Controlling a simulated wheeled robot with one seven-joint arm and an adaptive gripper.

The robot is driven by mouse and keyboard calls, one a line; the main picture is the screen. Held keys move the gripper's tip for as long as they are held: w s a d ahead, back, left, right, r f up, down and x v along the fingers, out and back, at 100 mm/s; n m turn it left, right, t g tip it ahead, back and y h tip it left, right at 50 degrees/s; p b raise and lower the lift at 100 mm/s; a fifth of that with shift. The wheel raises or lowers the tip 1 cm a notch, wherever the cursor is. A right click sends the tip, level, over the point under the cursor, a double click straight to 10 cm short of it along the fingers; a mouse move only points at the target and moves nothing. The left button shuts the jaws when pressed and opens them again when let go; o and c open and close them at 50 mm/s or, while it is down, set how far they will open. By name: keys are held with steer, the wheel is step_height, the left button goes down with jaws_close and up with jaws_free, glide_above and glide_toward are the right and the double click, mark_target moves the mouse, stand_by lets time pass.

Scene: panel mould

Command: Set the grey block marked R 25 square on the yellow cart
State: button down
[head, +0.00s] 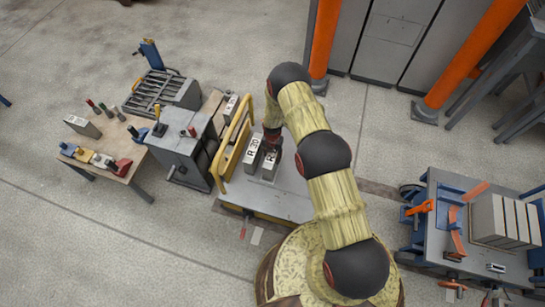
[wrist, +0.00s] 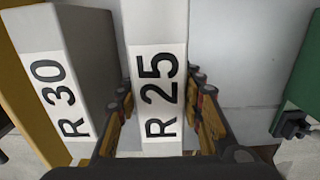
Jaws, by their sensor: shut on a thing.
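The grey block marked R 25 (head: 270,165) is over the grey deck of the yellow cart (head: 293,200). In the wrist view the R 25 block (wrist: 158,25) stands between the two fingers of my gripper (wrist: 163,118), which is shut on it. Its label faces the wrist camera. I cannot tell whether its underside touches the deck. In the head view my gripper (head: 272,137) is partly hidden by my arm. A grey block marked R 30 (head: 251,155) stands close on the left, apart from R 25 by a narrow gap; it also shows in the wrist view (wrist: 85,40).
The cart's yellow rail (head: 232,138) runs along its left side, close to R 30. A grey cabinet (head: 184,148) and a wooden table (head: 125,160) stand further left. A blue-framed bench (head: 465,235) with grey panels is at the right. The deck's front part is bare.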

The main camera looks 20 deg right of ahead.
steer(key=shift+w, duration=0.1)
steer(key=shift+f, duration=0.1)
steer(key=c, duration=1.2)
jaws_free()
